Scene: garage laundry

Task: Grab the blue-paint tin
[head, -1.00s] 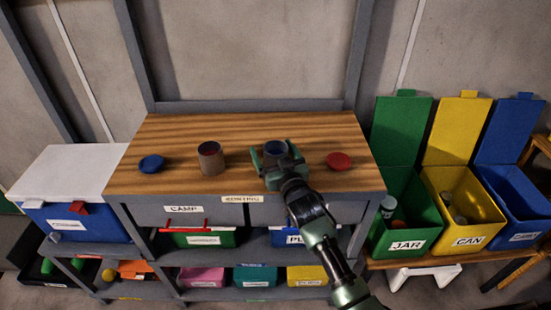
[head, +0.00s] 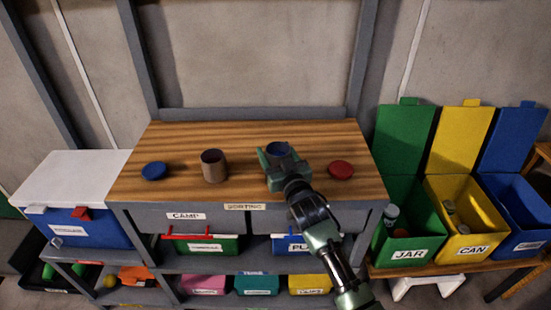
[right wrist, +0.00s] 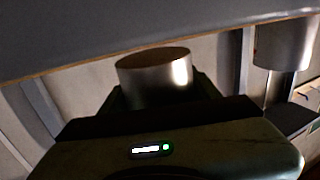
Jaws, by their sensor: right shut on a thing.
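The blue-paint tin (head: 277,149), a round can with blue inside, is at the right part of the wooden bench top (head: 240,135). My right gripper (head: 279,156) is shut on it, with the jaws around its sides. In the right wrist view the tin (right wrist: 155,78) shows as a shiny metal cylinder between the jaws. Whether its base touches the bench is hidden. My left gripper is not in view.
A tin with a dark red inside (head: 214,166) stands left of my gripper. A blue lid (head: 155,171) and a red lid (head: 340,170) lie on the bench. Open green (head: 405,245), yellow (head: 465,240) and blue (head: 520,235) bins stand at the right. Labelled boxes fill the shelves below.

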